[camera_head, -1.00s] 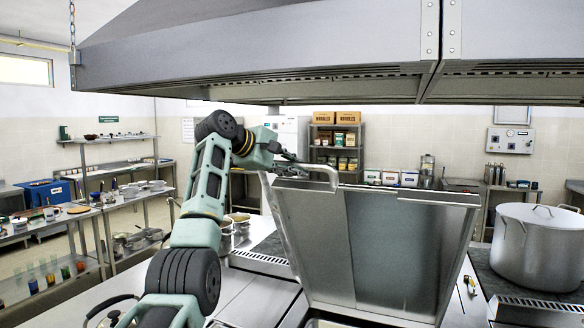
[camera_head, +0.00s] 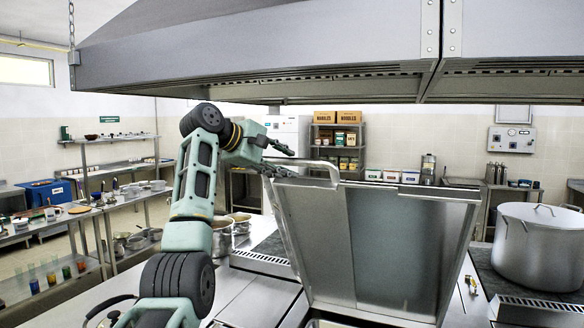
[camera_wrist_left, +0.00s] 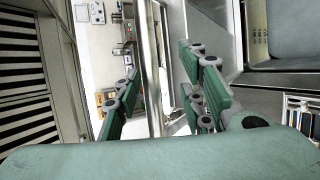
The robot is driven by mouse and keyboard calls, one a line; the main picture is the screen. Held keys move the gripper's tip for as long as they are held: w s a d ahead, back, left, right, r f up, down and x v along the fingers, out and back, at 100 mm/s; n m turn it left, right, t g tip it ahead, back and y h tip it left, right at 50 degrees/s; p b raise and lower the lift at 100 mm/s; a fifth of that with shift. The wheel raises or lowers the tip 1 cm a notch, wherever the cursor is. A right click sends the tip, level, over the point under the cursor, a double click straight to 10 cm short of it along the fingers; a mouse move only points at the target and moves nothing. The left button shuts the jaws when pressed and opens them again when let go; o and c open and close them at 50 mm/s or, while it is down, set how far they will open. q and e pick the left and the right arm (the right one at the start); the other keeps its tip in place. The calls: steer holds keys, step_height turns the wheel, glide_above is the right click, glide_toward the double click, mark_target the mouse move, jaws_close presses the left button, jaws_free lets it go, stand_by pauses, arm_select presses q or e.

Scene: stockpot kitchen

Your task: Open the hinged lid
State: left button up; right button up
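The hinged lid (camera_head: 385,245) is a large grey metal panel. It stands raised at a steep tilt in the middle of the head view, with its inner side facing me. A bar handle (camera_head: 322,163) runs out from its upper left edge. My left gripper (camera_head: 283,161) is at the left end of this handle, with its fingers apart. In the left wrist view the green fingers are spread, and a bright metal bar (camera_wrist_left: 152,70) shows between them, without clear contact. The lower edge of the lid and the opening under it are mostly out of view. My right gripper is not in view.
A large stockpot (camera_head: 541,245) stands on the stove to the right of the lid. The extractor hood (camera_head: 260,60) hangs low above. Smaller pots (camera_head: 221,238) stand behind my left arm. Shelves with goods (camera_head: 337,145) are at the back.

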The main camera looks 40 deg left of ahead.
arm_select(q)
steer(key=v, duration=0.8)
steer(key=shift+s+a, duration=0.15)
steer(key=shift+s, duration=0.05)
steer(key=shift+f, duration=0.1)
